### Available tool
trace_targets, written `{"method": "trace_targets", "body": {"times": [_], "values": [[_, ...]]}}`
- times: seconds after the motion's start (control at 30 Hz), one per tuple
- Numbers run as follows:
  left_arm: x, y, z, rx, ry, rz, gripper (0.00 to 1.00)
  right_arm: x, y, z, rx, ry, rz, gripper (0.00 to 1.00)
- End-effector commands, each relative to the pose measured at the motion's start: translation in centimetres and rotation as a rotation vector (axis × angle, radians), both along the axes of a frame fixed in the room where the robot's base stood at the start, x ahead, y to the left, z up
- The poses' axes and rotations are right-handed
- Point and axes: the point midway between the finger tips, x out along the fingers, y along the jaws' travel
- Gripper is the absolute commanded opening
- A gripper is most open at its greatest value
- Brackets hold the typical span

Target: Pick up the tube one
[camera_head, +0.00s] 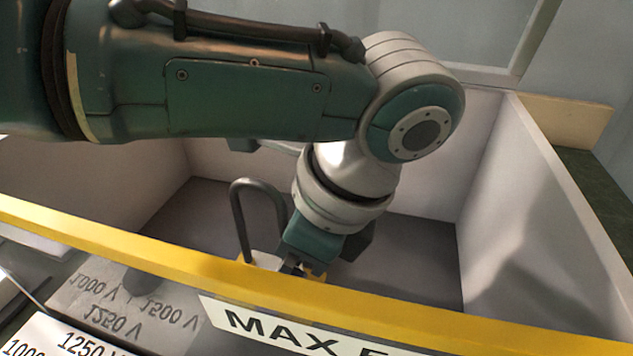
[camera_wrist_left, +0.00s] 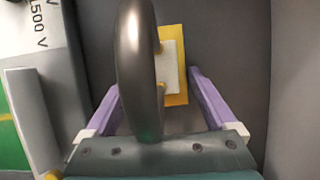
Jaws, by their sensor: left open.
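The tube (camera_head: 258,205) is a dark grey bent rod, shaped like an upside-down U, standing in the bin with its lower end partly hidden by the yellow rim. In the left wrist view the tube (camera_wrist_left: 138,65) arches close to the camera, with a yellow and white base piece (camera_wrist_left: 173,70) behind it. My left gripper (camera_head: 298,267) reaches down into the bin just right of the tube. In the wrist view its purple fingers (camera_wrist_left: 153,82) are spread apart, with the tube appearing between them. Whether they touch it cannot be told. My right gripper is not in view.
The bin has pale walls (camera_head: 500,190), a dark floor (camera_head: 425,250) and a yellow front rim (camera_head: 420,325). A panel with voltage labels (camera_head: 120,305) stands in front. The bin floor right of my gripper looks clear.

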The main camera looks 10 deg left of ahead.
Motion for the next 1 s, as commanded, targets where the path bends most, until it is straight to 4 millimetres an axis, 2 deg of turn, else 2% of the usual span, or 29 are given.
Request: {"method": "trace_targets", "body": {"times": [0.17, 0.9, 1.0], "values": [[0.00, 0.00, 0.03, 0.000, 0.000, 0.000, 0.88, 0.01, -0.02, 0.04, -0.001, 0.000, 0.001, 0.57], [0.01, -0.04, 0.08, 0.000, 0.000, 0.000, 0.04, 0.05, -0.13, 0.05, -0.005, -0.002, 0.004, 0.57], [0.01, -0.03, 0.08, 0.000, 0.000, 0.000, 0.00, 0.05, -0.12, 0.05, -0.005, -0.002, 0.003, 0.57]]}}
